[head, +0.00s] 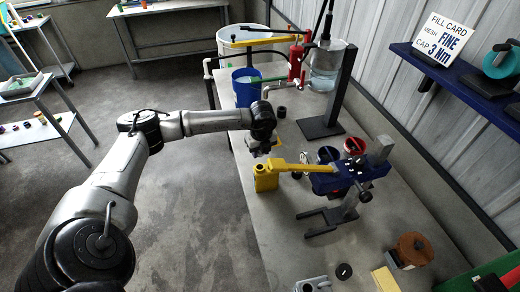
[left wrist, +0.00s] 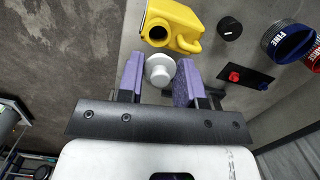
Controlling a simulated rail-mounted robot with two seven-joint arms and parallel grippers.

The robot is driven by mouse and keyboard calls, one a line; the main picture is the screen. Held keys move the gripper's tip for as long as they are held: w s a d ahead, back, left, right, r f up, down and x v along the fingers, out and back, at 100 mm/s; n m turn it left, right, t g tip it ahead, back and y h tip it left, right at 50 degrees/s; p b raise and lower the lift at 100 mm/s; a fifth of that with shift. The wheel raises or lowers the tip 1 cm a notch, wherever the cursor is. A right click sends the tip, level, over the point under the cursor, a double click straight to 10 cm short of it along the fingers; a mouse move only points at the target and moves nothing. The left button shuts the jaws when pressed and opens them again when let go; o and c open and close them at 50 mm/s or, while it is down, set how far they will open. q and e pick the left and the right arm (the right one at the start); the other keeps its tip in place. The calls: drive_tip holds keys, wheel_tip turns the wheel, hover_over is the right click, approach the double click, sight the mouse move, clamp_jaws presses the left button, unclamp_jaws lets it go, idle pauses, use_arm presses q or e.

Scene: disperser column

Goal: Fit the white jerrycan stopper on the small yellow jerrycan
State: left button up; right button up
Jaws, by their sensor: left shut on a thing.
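The small yellow jerrycan (head: 265,179) stands on the bench near its left edge. In the left wrist view the jerrycan (left wrist: 180,27) is just beyond the fingertips, with its dark open mouth facing the camera. My left gripper (head: 264,147) is above the jerrycan in the head view. In the left wrist view its purple fingers (left wrist: 159,80) are shut on the white jerrycan stopper (left wrist: 159,70). The stopper is apart from the mouth. The head view does not show the stopper clearly. My right gripper is in neither view.
A black cap (left wrist: 229,28) lies nearby. A blue bucket (head: 246,88) and red pump (head: 297,62) stand farther back. The bench's near-left surface is clear.

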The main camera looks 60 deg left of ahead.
sight(260, 153)
use_arm(q)
drive_tip(key=shift+f+b, duration=1.05)
drive_tip(key=shift+f, duration=0.7)
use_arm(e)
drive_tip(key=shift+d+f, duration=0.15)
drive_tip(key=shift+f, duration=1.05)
use_arm(q)
drive_tip(key=shift+f+b, duration=0.45)
drive_tip(key=shift+f, duration=0.3)
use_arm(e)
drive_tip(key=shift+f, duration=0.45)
use_arm(q)
drive_tip(key=shift+f, duration=0.1)
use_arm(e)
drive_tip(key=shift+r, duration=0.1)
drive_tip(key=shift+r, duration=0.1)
use_arm(q)
drive_tip(key=shift+f+b, duration=0.45)
drive_tip(key=shift+f, duration=0.5)
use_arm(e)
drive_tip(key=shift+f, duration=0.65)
